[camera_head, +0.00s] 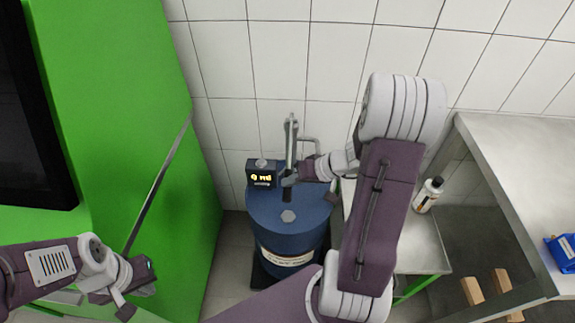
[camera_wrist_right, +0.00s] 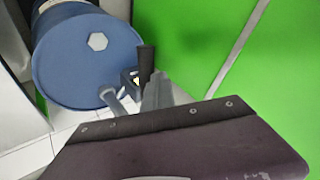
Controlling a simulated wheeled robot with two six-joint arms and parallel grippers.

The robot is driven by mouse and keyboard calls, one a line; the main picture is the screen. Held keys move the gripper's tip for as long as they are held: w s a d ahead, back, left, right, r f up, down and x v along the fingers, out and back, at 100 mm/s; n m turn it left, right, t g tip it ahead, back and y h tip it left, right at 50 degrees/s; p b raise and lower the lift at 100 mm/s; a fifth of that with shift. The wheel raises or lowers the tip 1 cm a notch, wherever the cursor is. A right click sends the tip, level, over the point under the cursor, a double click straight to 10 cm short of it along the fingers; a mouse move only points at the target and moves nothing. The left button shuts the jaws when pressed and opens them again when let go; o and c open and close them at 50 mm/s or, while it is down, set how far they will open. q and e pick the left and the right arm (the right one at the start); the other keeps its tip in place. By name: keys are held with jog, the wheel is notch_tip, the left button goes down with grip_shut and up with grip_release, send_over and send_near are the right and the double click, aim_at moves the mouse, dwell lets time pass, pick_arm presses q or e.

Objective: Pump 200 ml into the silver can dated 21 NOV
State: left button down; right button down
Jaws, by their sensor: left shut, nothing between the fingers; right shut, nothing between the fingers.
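A blue drum (camera_head: 282,235) stands on the floor against the tiled wall, with a pump and its upright grey lever (camera_head: 291,140) on top. A small dark display (camera_head: 261,173) beside the pump shows yellow text that looks like 0 ml. My right gripper (camera_head: 288,181) is shut and empty, right at the pump above the drum; contact is unclear. The drum top also shows in the right wrist view (camera_wrist_right: 70,75), beside a dark upright cylinder (camera_wrist_right: 146,63). My left gripper (camera_head: 126,311) is shut and empty at the lower left. No silver can or date label is recognisable.
A green cabinet (camera_head: 180,215) stands at the left. A grey bench (camera_head: 525,175) stands at the right, with a blue box (camera_head: 565,250) on it. A white bottle (camera_head: 429,194) stands on a lower surface. Wooden blocks (camera_head: 486,286) lie low at the right. My right arm hides much of the middle.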

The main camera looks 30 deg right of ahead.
dwell(0.3)
notch_tip(320, 180, up, 10)
jog(key=p, duration=0.6)
jog(key=shift+w+d+p, duration=0.25)
jog(key=shift+w+p, duration=0.15)
jog(key=shift+w, duration=0.05)
dwell(0.4)
jog(key=shift+r, duration=0.1)
jog(key=r+p, duration=0.2)
jog(key=r, duration=0.1)
jog(key=r+p, duration=0.1)
jog(key=r, duration=0.1)
jog(key=shift+w+d, duration=0.15)
jog(key=shift+w, duration=0.1)
dwell(0.4)
